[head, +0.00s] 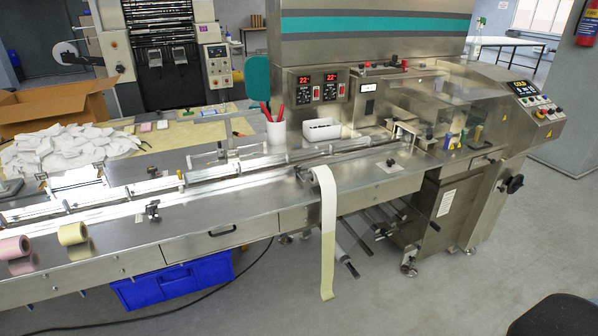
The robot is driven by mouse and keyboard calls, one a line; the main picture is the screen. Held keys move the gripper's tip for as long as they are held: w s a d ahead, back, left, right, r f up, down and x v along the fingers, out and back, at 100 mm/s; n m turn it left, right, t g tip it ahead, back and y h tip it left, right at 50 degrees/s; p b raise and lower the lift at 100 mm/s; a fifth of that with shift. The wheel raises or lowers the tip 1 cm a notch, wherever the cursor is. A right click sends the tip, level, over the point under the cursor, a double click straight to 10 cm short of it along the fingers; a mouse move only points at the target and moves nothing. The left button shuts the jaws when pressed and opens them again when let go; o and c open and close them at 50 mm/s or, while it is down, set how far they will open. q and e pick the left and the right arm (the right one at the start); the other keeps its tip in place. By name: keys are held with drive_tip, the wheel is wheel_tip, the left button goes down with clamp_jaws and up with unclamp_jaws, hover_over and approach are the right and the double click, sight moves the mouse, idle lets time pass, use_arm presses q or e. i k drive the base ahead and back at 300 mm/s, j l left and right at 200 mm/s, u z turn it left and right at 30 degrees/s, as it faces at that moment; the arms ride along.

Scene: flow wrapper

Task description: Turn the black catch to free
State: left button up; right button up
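I cannot tell for certain which part is the black catch. A small black knob (390,162) sits on the steel deck right of the hanging film strip. Another small dark fitting (152,210) stands on the front deck at the left. A larger black handwheel (514,184) sticks out of the machine's right end. At this size I cannot read how any of them is turned. Neither of my grippers is in view.
A cream film strip (328,230) hangs over the front edge. Pink (14,247) and yellow (72,233) rolls stand at the left. A blue crate (172,281) is under the deck. A black object (555,316) is at the bottom right. The floor in front is mostly clear.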

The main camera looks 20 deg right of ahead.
sight(297, 168)
drive_tip(key=i+l+z, duration=0.15)
drive_tip(key=l+z, duration=0.15)
drive_tip(key=i+l+z, duration=0.3)
drive_tip(key=l, duration=0.2)
drive_tip(key=i+l+z, duration=0.3)
drive_tip(key=k+l, duration=0.05)
drive_tip(key=k, duration=0.05)
